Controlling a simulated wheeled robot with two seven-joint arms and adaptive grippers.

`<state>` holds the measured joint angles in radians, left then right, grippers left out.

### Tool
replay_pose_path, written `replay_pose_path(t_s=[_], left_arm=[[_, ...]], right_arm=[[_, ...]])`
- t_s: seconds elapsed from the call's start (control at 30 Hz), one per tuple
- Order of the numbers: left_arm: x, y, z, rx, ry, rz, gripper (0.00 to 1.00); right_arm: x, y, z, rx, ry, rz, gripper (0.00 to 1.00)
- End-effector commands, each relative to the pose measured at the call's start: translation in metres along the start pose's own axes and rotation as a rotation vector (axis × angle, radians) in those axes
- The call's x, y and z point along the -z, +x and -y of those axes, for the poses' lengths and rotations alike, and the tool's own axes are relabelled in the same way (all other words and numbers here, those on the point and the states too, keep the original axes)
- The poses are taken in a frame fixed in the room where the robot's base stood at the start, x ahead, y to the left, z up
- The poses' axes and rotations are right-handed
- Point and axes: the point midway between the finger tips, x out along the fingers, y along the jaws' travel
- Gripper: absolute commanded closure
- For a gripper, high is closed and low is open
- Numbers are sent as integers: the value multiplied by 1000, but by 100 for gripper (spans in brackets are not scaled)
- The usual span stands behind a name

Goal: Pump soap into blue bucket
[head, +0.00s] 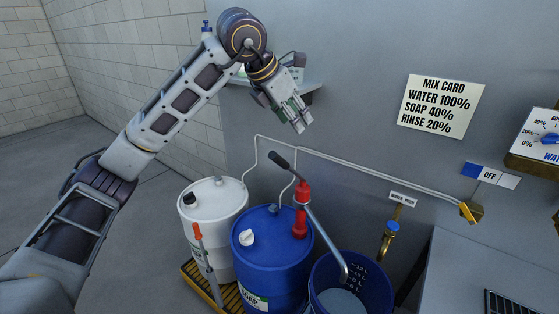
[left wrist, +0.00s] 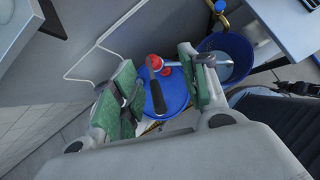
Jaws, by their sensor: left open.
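A blue soap drum (head: 268,262) stands at the middle bottom of the head view, with a red hand pump (head: 302,210) on top. The pump has a dark-gripped lever (head: 280,160) and a grey spout (head: 328,247) that reaches over the blue bucket (head: 376,285). Pale liquid shows in the bucket. My left gripper (head: 300,122) is open and empty, above and apart from the pump lever. In the left wrist view the red pump (left wrist: 155,63) and the blue drum (left wrist: 170,95) show between and beyond the green-padded fingers. My right gripper is not in view.
A white drum (head: 213,208) stands left of the blue one on a yellow-edged pallet (head: 188,268). A brass tap (head: 388,240) is on the wall above the bucket. A mix card (head: 441,105) hangs on the wall. A wall shelf is partly behind my left gripper.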

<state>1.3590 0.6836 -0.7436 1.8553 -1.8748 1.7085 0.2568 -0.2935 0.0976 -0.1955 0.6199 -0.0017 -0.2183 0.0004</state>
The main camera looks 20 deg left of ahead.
Motion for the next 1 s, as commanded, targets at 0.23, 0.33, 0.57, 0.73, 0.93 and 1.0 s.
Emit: replay_pose_path(t_s=[0.23,0.33,0.57,0.73,0.93,1.0], left_arm=[[42,-5,-18,-91,-72,-190,56],[54,-8,-21,-109,-97,-244,56],[60,-9,-22,-123,-146,-266,56],[60,-9,-22,-122,-147,-265,56],[60,-8,-22,-122,-146,-265,56],[60,-6,-23,-122,-146,-265,56]], right_arm=[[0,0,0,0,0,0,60],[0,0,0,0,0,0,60],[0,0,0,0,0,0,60],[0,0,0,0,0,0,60],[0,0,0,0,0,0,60],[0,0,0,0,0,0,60]])
